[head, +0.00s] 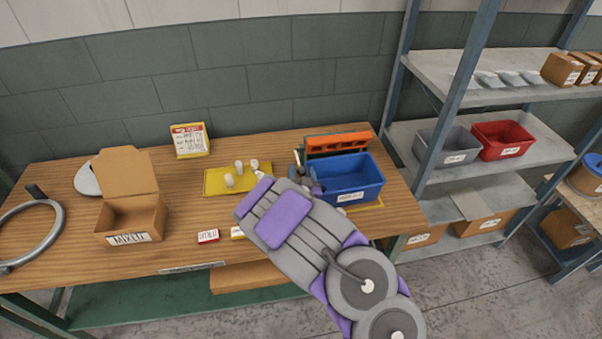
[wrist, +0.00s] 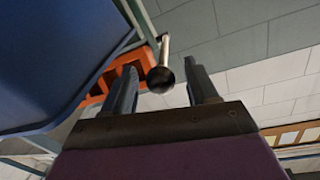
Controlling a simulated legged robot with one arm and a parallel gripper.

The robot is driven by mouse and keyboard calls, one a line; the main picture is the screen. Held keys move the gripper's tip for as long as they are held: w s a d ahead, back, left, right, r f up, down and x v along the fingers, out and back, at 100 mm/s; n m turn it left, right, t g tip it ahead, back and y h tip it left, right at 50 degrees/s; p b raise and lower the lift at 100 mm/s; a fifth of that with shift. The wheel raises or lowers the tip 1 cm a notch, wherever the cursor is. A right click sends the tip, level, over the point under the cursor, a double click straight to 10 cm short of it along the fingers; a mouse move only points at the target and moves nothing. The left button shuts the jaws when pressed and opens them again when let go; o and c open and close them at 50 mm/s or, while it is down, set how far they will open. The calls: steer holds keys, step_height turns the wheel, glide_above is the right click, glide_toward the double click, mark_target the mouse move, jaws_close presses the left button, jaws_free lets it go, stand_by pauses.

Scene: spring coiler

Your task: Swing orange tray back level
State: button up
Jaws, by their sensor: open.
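The orange tray (head: 338,142) is at the back right of the wooden bench, behind the blue bin (head: 352,180). It looks tilted up, with its slotted face showing. In the wrist view, part of the orange tray (wrist: 105,66) shows behind my left finger. My gripper (wrist: 163,85) is open, its two fingers on either side of a dark ball knob (wrist: 161,79) on a pale rod. I cannot tell whether either finger touches the knob. In the head view my arm hides most of the gripper, which is at the blue bin's left side.
A yellow tray (head: 214,182) with pale parts lies left of my arm. An open cardboard box (head: 133,215) and a grey ring (head: 50,240) are farther left. A metal shelf (head: 440,185) stands right of the bench. The blue bin (wrist: 45,50) fills the wrist view's upper left.

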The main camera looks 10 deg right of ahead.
steer(key=shift+w, duration=0.35)
jaws_close()
stand_by(0.4)
